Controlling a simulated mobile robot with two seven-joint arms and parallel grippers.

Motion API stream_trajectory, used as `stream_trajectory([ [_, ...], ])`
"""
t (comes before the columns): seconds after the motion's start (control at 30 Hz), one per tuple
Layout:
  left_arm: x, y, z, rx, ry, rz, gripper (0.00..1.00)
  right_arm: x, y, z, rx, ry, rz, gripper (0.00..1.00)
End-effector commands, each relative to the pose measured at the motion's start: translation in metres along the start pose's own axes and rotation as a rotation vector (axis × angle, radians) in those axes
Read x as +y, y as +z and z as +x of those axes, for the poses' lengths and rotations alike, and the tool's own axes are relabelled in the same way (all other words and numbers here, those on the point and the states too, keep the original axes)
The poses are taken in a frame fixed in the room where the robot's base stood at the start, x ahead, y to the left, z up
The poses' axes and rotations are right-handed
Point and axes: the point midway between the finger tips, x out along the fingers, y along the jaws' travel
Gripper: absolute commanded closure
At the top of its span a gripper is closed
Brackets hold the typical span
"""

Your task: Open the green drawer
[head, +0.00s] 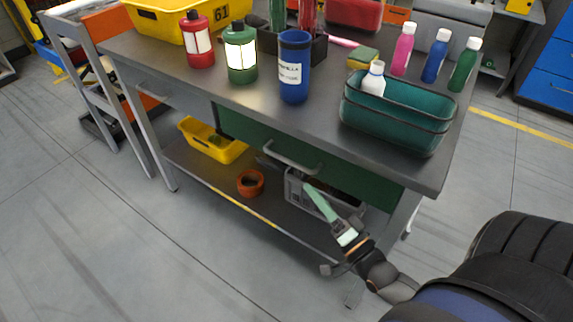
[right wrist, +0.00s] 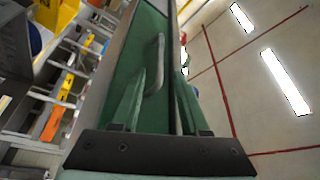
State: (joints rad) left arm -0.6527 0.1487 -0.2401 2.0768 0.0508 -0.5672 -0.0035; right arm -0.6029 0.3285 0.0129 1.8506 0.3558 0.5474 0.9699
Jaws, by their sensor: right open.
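The green drawer (head: 355,178) is set under the front edge of the grey workbench, and its front looks flush and shut. Its grey bar handle (head: 290,164) sits near the middle of the front. My right gripper (head: 310,188) is just below and right of the handle, with its pale green fingers pointing up toward it. In the right wrist view the gripper (right wrist: 160,78) is open, and the handle (right wrist: 158,62) shows ahead, between the two fingers in the picture. I cannot tell whether they touch it. The drawer front (right wrist: 130,45) fills the middle there. My left gripper is not in view.
The workbench top (head: 215,88) carries several bottles, a teal bin (head: 395,134) and a yellow bin (head: 150,22). The lower shelf (head: 205,178) holds a yellow tray (head: 208,150), an orange ring (head: 250,184) and a grey crate (head: 292,190). The floor in front is clear.

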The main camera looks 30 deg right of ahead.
Motion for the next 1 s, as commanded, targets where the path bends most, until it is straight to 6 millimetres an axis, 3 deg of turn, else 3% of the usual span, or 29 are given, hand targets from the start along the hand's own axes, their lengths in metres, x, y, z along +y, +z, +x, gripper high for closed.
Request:
stream_trajectory([
  [0.3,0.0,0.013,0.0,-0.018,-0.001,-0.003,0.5,-0.001,0.0,0.063,0.001,-0.003,-0.002,0.55],
  [0.5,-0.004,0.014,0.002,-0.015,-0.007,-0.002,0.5,0.0,0.001,0.094,0.0,0.0,-0.002,0.55],
  [0.7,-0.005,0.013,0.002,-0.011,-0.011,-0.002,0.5,0.0,0.001,0.109,-0.002,0.001,-0.003,0.55],
  [1.0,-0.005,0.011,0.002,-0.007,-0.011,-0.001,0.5,0.0,0.001,0.111,-0.003,0.002,-0.004,0.55],
])
